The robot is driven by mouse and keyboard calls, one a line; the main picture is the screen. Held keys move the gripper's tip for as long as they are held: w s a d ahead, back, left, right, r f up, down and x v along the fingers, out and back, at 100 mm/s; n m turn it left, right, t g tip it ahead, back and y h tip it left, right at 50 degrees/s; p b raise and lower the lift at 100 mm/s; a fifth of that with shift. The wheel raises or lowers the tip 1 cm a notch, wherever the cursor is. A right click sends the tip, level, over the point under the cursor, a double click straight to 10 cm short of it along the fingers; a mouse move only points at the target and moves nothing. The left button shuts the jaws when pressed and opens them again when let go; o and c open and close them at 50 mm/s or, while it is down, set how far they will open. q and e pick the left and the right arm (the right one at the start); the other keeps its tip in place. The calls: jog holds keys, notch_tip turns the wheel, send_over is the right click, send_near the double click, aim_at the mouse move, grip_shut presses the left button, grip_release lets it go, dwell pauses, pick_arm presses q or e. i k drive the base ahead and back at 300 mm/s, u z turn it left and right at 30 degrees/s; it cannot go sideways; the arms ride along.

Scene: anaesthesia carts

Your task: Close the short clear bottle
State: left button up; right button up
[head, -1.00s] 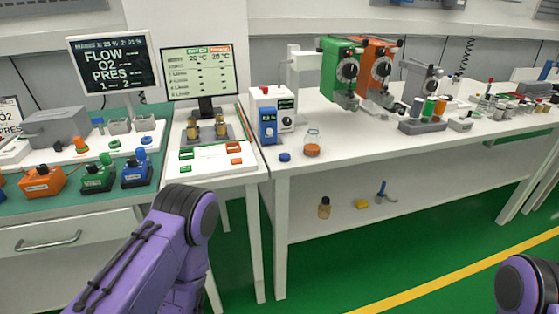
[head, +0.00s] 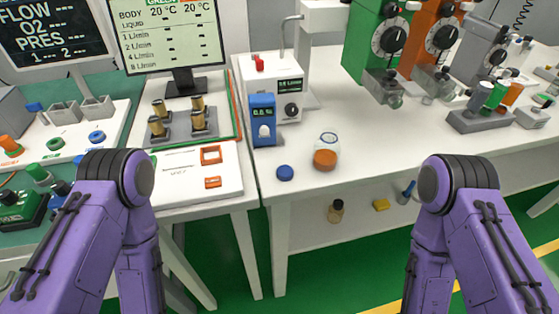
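The short clear bottle (head: 328,143) stands upright on the white bench near its front edge, with orange showing in its lower part. Its top looks uncapped, though it is small in the view. A round blue cap (head: 285,173) lies on the bench to the left of the bottle, apart from it and closer to the front edge. Only purple links of my two arms show, at the lower left and lower right. Neither gripper is in view.
A blue meter (head: 263,120) and a white box (head: 288,103) stand behind the cap. Green (head: 383,45) and orange (head: 436,38) vaporizers stand at the back right. A rack (head: 478,121) of small bottles is farther right. The bench right of the bottle is clear.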

aim_at(327, 148)
jog(key=z, duration=1.8)
jog(key=k, duration=0.85)
jog(key=u, duration=1.65)
